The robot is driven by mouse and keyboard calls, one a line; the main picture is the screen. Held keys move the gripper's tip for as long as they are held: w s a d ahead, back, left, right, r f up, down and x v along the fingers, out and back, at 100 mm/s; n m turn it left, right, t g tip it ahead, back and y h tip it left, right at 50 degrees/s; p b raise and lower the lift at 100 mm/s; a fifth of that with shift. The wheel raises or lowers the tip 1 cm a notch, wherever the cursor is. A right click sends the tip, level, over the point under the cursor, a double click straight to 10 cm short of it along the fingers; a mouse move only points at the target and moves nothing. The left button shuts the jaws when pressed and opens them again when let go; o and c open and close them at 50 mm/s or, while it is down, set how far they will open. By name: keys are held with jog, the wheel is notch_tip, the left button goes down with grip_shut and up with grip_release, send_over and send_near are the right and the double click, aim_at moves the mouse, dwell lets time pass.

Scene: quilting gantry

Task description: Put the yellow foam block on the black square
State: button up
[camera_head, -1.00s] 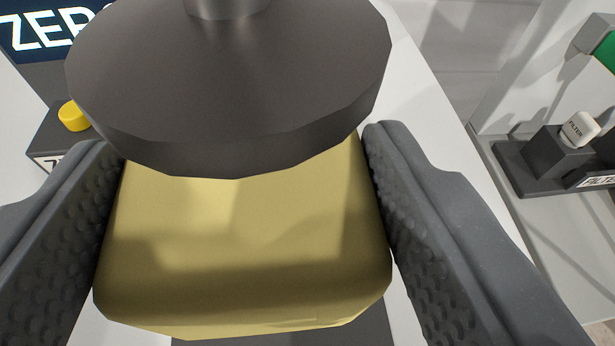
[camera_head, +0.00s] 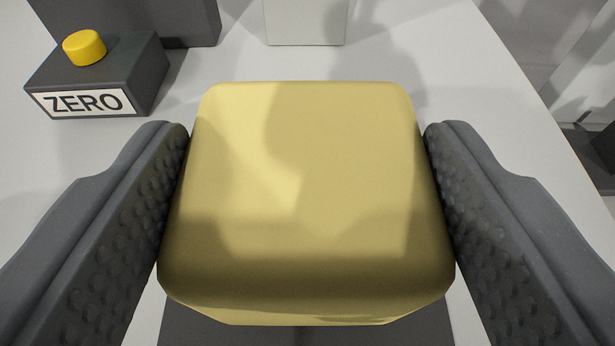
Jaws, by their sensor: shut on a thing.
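The yellow foam block (camera_head: 305,190) fills the middle of the view. My gripper (camera_head: 307,215) is shut on it, with one textured finger pad against its left side and one against its right. A dark, black surface (camera_head: 180,325) shows below the block at the bottom of the view; it looks like the black square. Most of it is hidden by the block, and I cannot tell whether the block touches it.
A dark box labelled ZERO with a yellow button (camera_head: 85,47) stands at the upper left on the white table (camera_head: 230,65). A dark upright (camera_head: 180,20) and a pale block (camera_head: 305,22) stand at the back. The table's edge runs down the right side.

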jog(key=shift+f, duration=0.2)
jog(key=o, duration=1)
jog(key=shift+r, duration=0.7)
jog(key=p+v, duration=0.1)
jog(key=v, duration=1.1)
